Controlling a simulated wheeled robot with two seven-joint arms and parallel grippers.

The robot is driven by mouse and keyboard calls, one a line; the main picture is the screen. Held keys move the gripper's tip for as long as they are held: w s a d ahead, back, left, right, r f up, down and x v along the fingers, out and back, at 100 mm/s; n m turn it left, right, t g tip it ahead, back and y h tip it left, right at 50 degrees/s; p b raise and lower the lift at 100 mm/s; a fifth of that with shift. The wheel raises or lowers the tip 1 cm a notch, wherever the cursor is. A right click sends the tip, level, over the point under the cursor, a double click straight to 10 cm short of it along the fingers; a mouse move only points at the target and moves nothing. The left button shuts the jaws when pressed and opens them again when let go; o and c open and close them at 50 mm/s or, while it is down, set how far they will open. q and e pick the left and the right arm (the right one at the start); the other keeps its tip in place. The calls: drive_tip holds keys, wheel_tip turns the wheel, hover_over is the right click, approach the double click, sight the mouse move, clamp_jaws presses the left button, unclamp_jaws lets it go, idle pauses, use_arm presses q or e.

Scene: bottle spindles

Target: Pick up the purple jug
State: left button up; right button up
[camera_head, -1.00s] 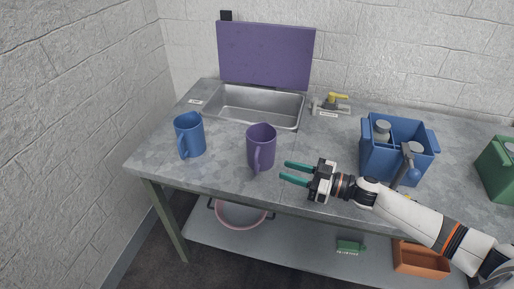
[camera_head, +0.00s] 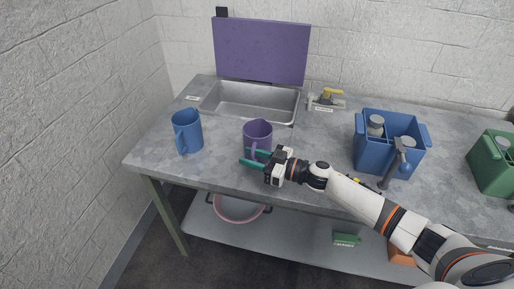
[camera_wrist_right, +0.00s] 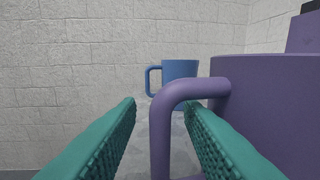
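The purple jug (camera_head: 258,132) stands upright on the grey bench in front of the sink. My right gripper (camera_head: 246,157) is at the jug's near side, by its handle. In the right wrist view, the gripper's green fingers (camera_wrist_right: 160,118) are apart. The jug's handle (camera_wrist_right: 163,135) shows between them, and the right finger appears to lie in the gap between handle and jug body (camera_wrist_right: 275,110). Contact with the handle cannot be told. My left gripper is not in view.
A blue jug (camera_head: 187,132) stands to the left, also seen in the wrist view (camera_wrist_right: 180,72). Behind are a steel sink (camera_head: 250,103) and an upright purple board (camera_head: 262,50). A blue caddy (camera_head: 388,145) with bottles stands right, a green one (camera_head: 494,163) farther right.

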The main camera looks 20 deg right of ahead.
drive_tip(key=shift+c, duration=0.2)
clamp_jaws()
drive_tip(key=shift+r, duration=0.1)
